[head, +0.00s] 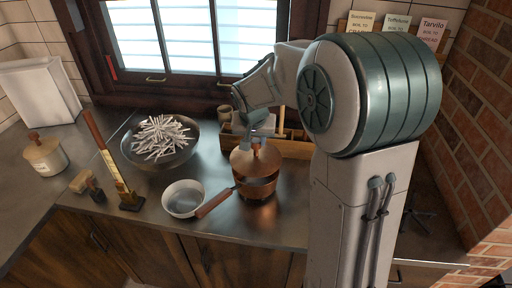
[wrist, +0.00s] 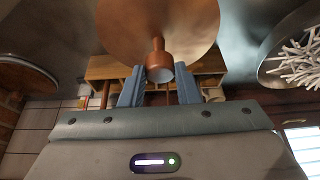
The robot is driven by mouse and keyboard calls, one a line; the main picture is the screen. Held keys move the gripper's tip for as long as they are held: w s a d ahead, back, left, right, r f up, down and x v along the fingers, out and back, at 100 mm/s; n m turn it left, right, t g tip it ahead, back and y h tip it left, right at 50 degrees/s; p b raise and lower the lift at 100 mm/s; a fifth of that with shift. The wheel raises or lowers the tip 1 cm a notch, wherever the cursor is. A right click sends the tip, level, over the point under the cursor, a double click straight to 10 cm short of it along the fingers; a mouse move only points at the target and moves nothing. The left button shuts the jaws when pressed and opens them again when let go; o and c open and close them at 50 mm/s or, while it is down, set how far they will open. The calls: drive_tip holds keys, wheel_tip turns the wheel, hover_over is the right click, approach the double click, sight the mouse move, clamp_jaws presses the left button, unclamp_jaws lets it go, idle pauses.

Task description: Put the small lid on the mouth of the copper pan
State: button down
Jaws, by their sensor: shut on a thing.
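My gripper (head: 262,136) is shut on the knob of a copper lid (head: 254,160). In the wrist view the gripper's blue fingers (wrist: 160,88) stand on both sides of the knob, and the lid's round copper disc (wrist: 158,22) spreads beyond them. The copper pan (head: 257,190) stands on the counter directly below the lid in the head view. The lid covers the pan's mouth from sight there. I cannot tell whether the lid touches the rim or hangs just above it.
A wooden box (head: 294,149) stands at the back. A long-handled tool (head: 130,201) and a lidded jar (head: 46,158) are farther left.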

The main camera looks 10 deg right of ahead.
sight(255, 146)
drive_tip(key=shift+f+p, duration=0.35)
drive_tip(key=shift+f, duration=1.6)
drive_tip(key=shift+f, duration=0.2)
drive_tip(key=c, duration=1.1)
unclamp_jaws()
drive_tip(key=shift+r, duration=0.1)
drive_tip(key=shift+s+r, duration=0.1)
drive_tip(key=shift+r, duration=0.3)
drive_tip(key=b+v, duration=0.1)
drive_tip(key=v, duration=0.9)
drive_tip(key=s+n, duration=0.1)
drive_tip(key=s, duration=0.6)
drive_tip(key=s+d+f+n+y, duration=0.1)
drive_tip(key=s, duration=0.7)
drive_tip(key=s+d+n, duration=0.1)
drive_tip(key=s+n, duration=0.1)
drive_tip(key=s, duration=0.5)
drive_tip(key=shift+s+f+g+y, duration=0.25)
drive_tip(key=shift+f+g+y, duration=0.05)
drive_tip(key=shift+f+g, duration=0.1)
